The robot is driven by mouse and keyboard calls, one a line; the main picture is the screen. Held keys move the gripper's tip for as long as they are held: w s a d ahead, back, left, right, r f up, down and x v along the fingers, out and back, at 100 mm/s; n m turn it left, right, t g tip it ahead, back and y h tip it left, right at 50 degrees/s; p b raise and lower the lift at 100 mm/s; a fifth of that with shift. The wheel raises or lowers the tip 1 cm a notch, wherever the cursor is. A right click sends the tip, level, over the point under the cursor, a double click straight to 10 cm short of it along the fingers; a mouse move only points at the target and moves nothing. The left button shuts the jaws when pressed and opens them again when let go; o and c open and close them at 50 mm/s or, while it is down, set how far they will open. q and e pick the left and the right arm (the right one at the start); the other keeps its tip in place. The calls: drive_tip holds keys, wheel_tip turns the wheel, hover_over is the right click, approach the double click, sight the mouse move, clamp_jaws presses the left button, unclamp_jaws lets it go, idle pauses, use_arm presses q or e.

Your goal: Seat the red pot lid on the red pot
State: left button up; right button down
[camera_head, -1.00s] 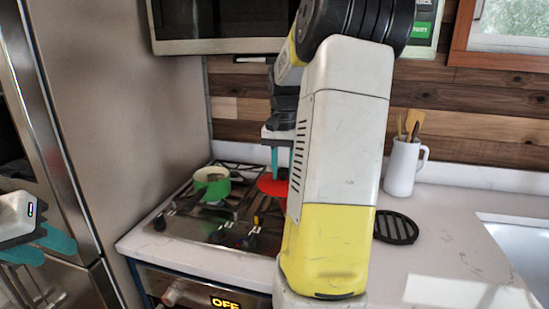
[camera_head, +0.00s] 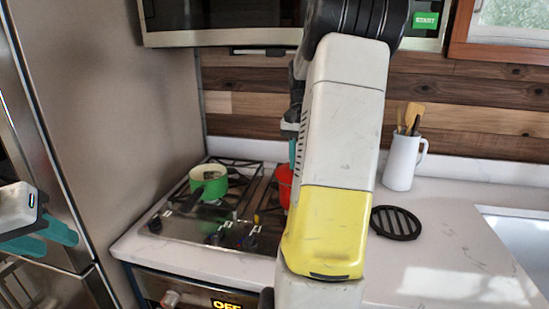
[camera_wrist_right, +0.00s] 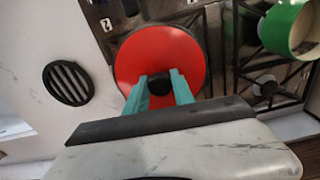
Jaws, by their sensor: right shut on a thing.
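The red lid (camera_wrist_right: 165,55) fills the middle of the right wrist view, top side facing the camera. My right gripper (camera_wrist_right: 160,88) is shut on its dark knob. In the head view a red rounded shape, apparently the red pot (camera_head: 283,186), shows on the right side of the hob, mostly hidden by my right arm. A teal finger of my right gripper shows just above it. The lid hides the pot in the wrist view, so I cannot tell whether they touch. My left gripper (camera_head: 42,240) is open and empty at the far left.
A green pot (camera_head: 209,185) stands on the hob (camera_head: 190,226), left of the red pot. A black round trivet (camera_head: 396,222) lies on the counter (camera_head: 435,260). A white jug (camera_head: 402,162) with utensils stands behind it. The microwave (camera_head: 220,22) hangs above.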

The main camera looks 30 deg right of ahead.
drive_tip(key=shift+d, duration=0.75)
idle(0.8)
drive_tip(key=shift+f, duration=0.7)
idle(1.4)
drive_tip(key=c, duration=1)
unclamp_jaws()
